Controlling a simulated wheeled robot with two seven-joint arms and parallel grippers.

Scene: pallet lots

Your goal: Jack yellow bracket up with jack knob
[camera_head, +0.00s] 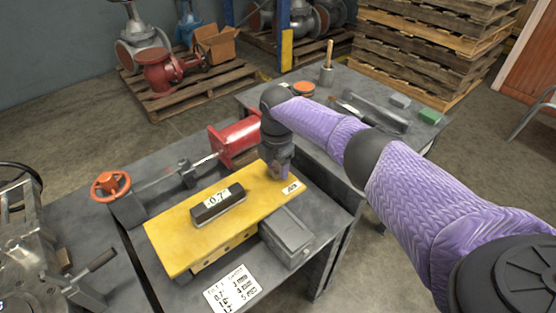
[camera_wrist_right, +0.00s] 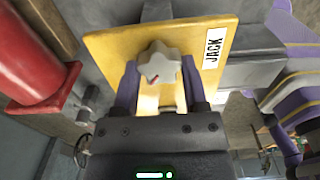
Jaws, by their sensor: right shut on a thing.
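The yellow bracket (camera_head: 172,238) is a thick plate on the grey bench, with a row of holes in its front side. A white JACK label (camera_head: 292,188) is near its right end and also shows in the right wrist view (camera_wrist_right: 213,49). My right gripper (camera_head: 283,174) reaches down at that end. In the right wrist view, the pale lobed jack knob (camera_wrist_right: 160,63) with a small red mark sits between the fingers of my right gripper (camera_wrist_right: 159,85), which is shut on it. In the head view the gripper hides the knob. My left gripper is not in view.
A black level reading 0.7 (camera_head: 217,204) lies on the bracket. A grey box (camera_head: 290,238) stands in front and a tilt-shims card (camera_head: 232,290) lies nearby. Behind are a red cylinder (camera_head: 238,139) and an orange handwheel (camera_head: 110,185). A vise-like machine (camera_head: 40,235) is at left.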

